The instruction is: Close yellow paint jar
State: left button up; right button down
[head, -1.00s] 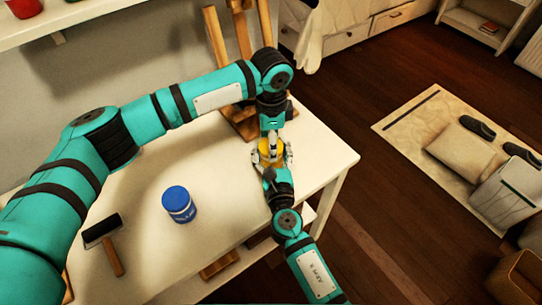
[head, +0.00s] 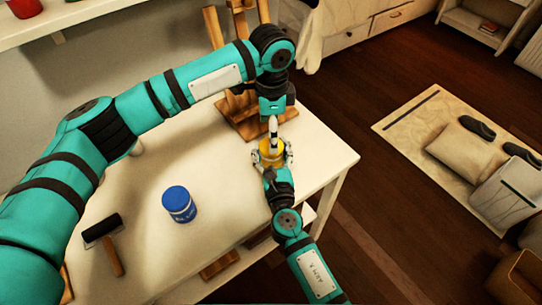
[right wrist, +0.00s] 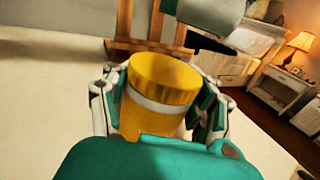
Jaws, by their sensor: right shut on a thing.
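The yellow paint jar (head: 271,150) stands near the right end of the white table. My right gripper (head: 273,158) is shut around its body from the near side. In the right wrist view the jar (right wrist: 160,100) is upright between the fingers, with its yellow lid (right wrist: 165,75) on top and a white band below the lid. My left gripper (head: 273,133) hangs just above the lid, pointing down, apart from it. Its fingers are seen edge-on, so its opening cannot be told. Part of my left arm shows at the top of the right wrist view.
A blue paint jar (head: 179,204) stands on the white table (head: 225,180) to the left. A black roller with a wooden handle (head: 103,235) lies further left. A wooden easel (head: 238,115) stands behind the yellow jar. The table's right edge is close to the jar.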

aim_at(271, 158)
pick_arm(q)
jog(key=shift+c, duration=0.2)
notch_tip(271, 158, up, 4)
jog(key=shift+s+f+n, duration=0.15)
jog(key=shift+f+n, duration=0.1)
jog(key=shift+n, duration=0.55)
jog(key=shift+f, duration=0.1)
jog(key=shift+f, duration=3.95)
jog(key=c, duration=1.2)
jog(key=m, duration=0.3)
jog(key=shift+c, duration=0.2)
